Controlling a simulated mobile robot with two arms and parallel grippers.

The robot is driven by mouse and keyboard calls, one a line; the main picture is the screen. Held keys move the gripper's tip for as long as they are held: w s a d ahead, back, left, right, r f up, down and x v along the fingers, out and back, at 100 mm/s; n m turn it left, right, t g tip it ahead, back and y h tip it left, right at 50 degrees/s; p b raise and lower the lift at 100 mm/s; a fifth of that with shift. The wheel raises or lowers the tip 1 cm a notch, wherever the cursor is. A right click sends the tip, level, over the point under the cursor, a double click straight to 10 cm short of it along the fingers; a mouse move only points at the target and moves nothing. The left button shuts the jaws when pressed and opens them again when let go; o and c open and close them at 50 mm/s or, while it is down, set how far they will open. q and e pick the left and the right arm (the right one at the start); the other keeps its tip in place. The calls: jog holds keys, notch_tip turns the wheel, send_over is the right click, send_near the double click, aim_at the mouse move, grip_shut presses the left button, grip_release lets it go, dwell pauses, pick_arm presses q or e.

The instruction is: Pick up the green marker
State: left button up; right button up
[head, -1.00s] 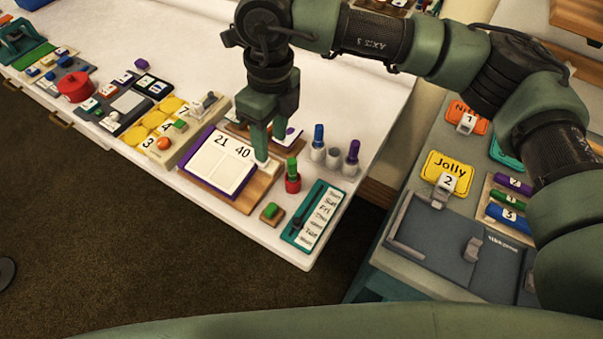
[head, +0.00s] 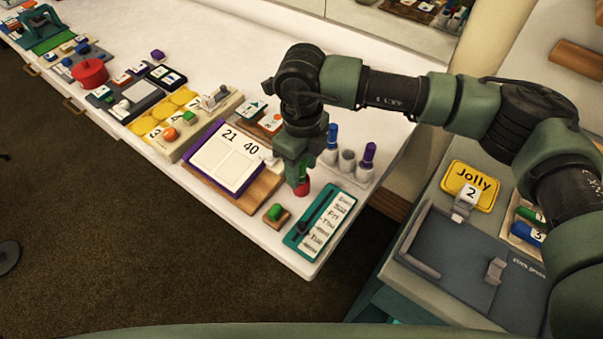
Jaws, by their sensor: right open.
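The green marker (head: 303,170) stands upright in a red cup (head: 303,188) near the right end of the white table. Only a small part of it shows, since my right gripper hides most of it. My right gripper (head: 298,177) is open and points down at the green marker, with one finger to its left in the picture. I cannot tell whether the fingers touch it. My left gripper is not in view.
A blue marker (head: 332,137) and a purple marker (head: 368,155) stand in white cups close by. A flip board (head: 225,160) is to the left, a teal day slider (head: 320,222) in front. A side table with a yellow Jolly sign (head: 471,186) is at the right.

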jog(key=shift+f, duration=0.35)
grip_shut()
